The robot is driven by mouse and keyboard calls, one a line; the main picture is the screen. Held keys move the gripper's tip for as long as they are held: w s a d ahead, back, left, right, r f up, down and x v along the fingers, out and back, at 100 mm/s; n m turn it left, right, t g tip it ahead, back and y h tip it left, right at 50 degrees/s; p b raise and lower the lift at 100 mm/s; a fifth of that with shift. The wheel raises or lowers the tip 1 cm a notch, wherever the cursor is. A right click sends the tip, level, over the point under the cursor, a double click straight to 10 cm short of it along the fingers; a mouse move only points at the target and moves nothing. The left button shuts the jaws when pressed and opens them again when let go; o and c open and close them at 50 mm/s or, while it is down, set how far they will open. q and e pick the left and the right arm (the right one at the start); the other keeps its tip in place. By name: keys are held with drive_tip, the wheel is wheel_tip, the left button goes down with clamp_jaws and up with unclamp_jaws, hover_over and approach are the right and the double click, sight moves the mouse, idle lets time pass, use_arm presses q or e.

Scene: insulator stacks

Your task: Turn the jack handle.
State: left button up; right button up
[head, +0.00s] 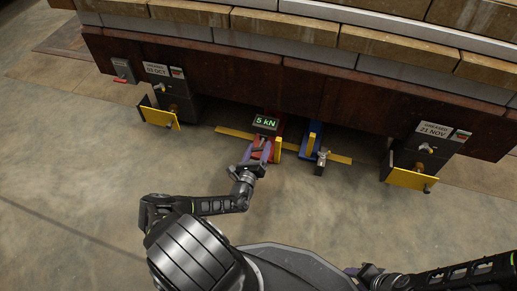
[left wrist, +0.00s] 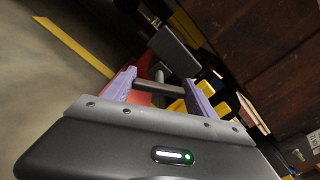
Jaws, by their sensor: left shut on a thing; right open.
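A red jack (head: 278,127) with a small display reading "5 kN" (head: 265,122) sits on the floor under the edge of the dark red beam. My left gripper (head: 256,152) is at the front of this jack. In the left wrist view, its two purple fingers (left wrist: 160,90) are shut on a short grey bar, the jack handle (left wrist: 158,87), which spans between them. Red jack body (left wrist: 138,98) shows behind the handle. My right gripper (head: 358,271) is low in the head view, away from the jack and open; its fingertips are small and partly hidden.
A blue jack (head: 311,138) stands to the right of the red one. A yellow strip (head: 233,132) lies on the floor by the jacks. Dark units with yellow plates (head: 158,116) (head: 410,179) stand at left and right under the beam (head: 220,72). The floor in front is clear.

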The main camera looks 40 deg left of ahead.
use_arm(q)
drive_tip(key=c, duration=0.4)
drive_tip(key=shift+c, duration=0.2)
drive_tip(key=m+p, duration=0.3)
drive_tip(key=shift+r, duration=0.2)
drive_tip(key=m+p, duration=0.1)
drive_tip(key=m, duration=0.1)
drive_tip(key=shift+d+m+p, duration=0.1)
drive_tip(key=shift+m+p, duration=0.2)
drive_tip(key=shift+m, duration=0.1)
drive_tip(key=m+p, duration=0.1)
drive_tip(key=m, duration=0.4)
drive_tip(key=m+p, duration=0.1)
drive_tip(key=m, duration=0.1)
drive_tip(key=shift+d+f+m, duration=0.1)
drive_tip(key=shift+f+m, duration=0.1)
drive_tip(key=shift+m, duration=0.2)
